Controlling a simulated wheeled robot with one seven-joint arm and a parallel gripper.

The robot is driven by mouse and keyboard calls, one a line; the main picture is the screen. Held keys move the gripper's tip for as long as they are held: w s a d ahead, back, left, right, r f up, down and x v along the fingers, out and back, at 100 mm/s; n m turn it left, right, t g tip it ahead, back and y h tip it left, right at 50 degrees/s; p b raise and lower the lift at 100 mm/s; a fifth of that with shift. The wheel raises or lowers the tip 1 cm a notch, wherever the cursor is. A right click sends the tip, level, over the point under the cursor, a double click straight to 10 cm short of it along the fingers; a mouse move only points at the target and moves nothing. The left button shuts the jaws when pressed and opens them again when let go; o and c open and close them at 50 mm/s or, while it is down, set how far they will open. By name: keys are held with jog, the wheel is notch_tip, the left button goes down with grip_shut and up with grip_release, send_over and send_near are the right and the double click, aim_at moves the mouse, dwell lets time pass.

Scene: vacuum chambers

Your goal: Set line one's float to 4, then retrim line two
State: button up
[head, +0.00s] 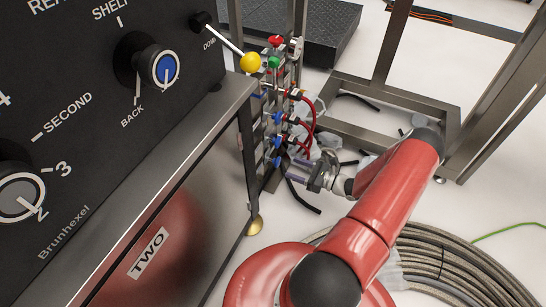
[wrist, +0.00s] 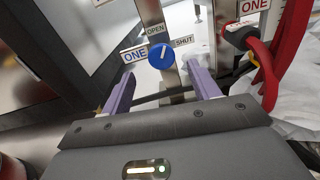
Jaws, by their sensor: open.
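My gripper (wrist: 162,72) is open, its two purple fingers pointing at a blue knob (wrist: 161,55) with a white pointer line. The knob appears between the fingertips, with nothing gripped; I cannot tell how far away it is. The pointer is nearly upright, towards OPEN. In the head view my gripper (head: 303,170) is at the lower part of a narrow valve rack (head: 268,130) with several blue knobs. I cannot make out a float or its scale.
Red hoses (head: 309,115) loop off the rack's right side; one also shows at upper right in the wrist view (wrist: 268,75). A black control panel (head: 95,90) and a steel cabinet marked TWO (head: 148,252) stand left. Coiled cable (head: 450,262) lies on the floor at right.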

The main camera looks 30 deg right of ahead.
aim_at(279, 163)
jog(key=x, duration=0.7)
jog(key=shift+w+a+f+b, duration=0.1)
jog(key=shift+w+a+b, duration=0.05)
jog(key=shift+w+b, duration=0.25)
jog(key=c, duration=1)
jog(key=shift+n, duration=0.4)
jog(key=o, duration=1)
